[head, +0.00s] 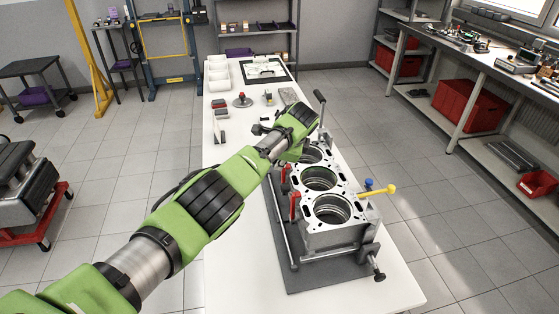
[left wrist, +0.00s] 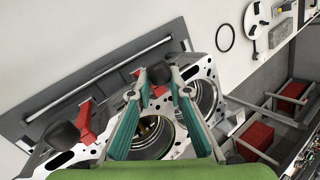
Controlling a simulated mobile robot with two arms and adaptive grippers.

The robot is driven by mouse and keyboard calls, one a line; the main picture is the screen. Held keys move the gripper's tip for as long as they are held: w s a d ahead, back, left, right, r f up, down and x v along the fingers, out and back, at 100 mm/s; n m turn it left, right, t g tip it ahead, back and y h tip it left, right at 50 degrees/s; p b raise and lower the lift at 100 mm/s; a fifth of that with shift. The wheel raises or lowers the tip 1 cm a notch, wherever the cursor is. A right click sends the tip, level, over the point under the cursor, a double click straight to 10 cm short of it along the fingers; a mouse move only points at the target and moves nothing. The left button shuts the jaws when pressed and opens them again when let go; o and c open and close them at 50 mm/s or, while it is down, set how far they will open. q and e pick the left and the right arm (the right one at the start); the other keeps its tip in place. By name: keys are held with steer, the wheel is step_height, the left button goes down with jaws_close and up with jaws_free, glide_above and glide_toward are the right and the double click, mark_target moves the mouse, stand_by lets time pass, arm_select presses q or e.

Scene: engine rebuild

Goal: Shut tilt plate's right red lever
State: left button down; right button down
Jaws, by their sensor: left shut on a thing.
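The tilt plate is a dark grey base (head: 312,278) on the table, with a grey engine block (head: 346,237) with round bores on it. Two red levers, a nearer one (head: 294,206) and a farther one (head: 285,174), show upright on the block's left side in the head view. My left gripper (left wrist: 161,74) reaches over the block's far part. Its teal fingers are closed around a dark knob with a red lever (left wrist: 158,89) just below it. Another red lever (left wrist: 86,121) stands to the left, clear of the fingers. My left arm hides part of the block in the head view.
A yellow-handled part (head: 378,190) and a blue knob (head: 369,184) stick out on the block's right. A black-tipped handle (head: 320,99) stands at the far end. Small parts and white bins (head: 217,75) lie farther along the white table (head: 235,260).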

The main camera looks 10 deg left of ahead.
arm_select(q)
steer(key=c, duration=1.9)
jaws_free()
steer(key=shift+d, duration=0.55)
steer(key=v, duration=1.1)
steer(key=shift+d+r, duration=0.3)
steer(key=shift+r, duration=0.05)
